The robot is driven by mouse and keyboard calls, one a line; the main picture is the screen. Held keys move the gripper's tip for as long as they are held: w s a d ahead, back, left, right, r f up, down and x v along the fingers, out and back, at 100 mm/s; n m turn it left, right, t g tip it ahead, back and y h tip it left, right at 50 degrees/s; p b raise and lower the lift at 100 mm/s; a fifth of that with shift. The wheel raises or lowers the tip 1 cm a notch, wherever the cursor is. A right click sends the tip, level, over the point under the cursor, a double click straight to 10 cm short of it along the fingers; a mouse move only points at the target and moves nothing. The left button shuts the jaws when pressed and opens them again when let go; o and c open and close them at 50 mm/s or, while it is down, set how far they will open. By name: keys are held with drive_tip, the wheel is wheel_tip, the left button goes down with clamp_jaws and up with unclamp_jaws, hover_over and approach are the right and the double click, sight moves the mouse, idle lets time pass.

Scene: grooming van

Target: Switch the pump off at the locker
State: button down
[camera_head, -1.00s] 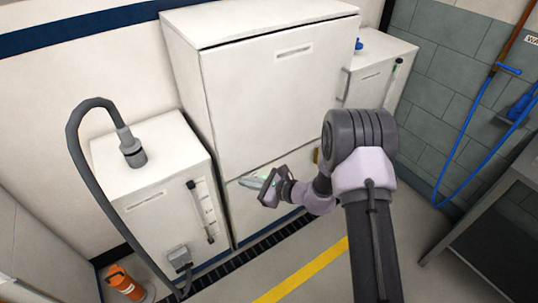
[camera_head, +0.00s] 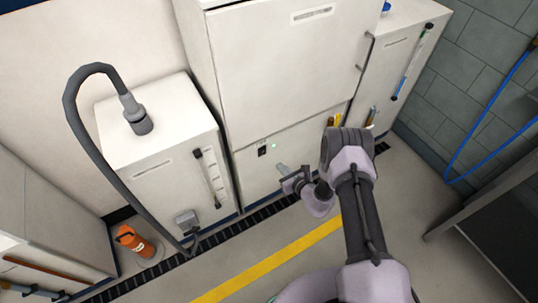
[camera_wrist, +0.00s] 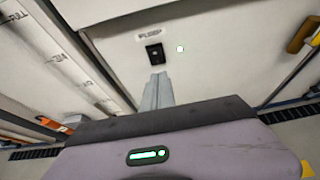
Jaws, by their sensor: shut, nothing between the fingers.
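The white locker (camera_head: 275,70) stands at the middle of the head view. My gripper (camera_head: 281,168) is shut and empty, below and to the right of the switch in the head view. In the wrist view its fingertips (camera_wrist: 158,78) point at the panel just below the switch. Whether they touch the panel I cannot tell.
A white cabinet (camera_head: 150,125) with a grey hose (camera_head: 66,110) stands left, an orange bottle (camera_head: 130,240) on the floor beside it. Another white cabinet (camera_head: 415,40) stands right. A yellow-handled item (camera_wrist: 304,36) is right of the switch. Floor around the yellow line (camera_head: 265,265) is clear.

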sight(265, 149)
drive_tip(key=b+x, duration=0.1)
drive_tip(key=x, duration=0.2)
drive_tip(key=r+b+x, duration=0.1)
drive_tip(key=x, duration=0.2)
drive_tip(key=b+x, duration=0.2)
drive_tip(key=x, duration=0.1)
drive_tip(key=shift+w+a, duration=0.35)
drive_tip(key=shift+w, duration=0.15)
drive_tip(key=shift+w+a+r, duration=0.2)
drive_tip(key=shift+w+a, duration=0.05)
drive_tip(key=shift+w, duration=0.1)
drive_tip(key=shift+d, duration=0.1)
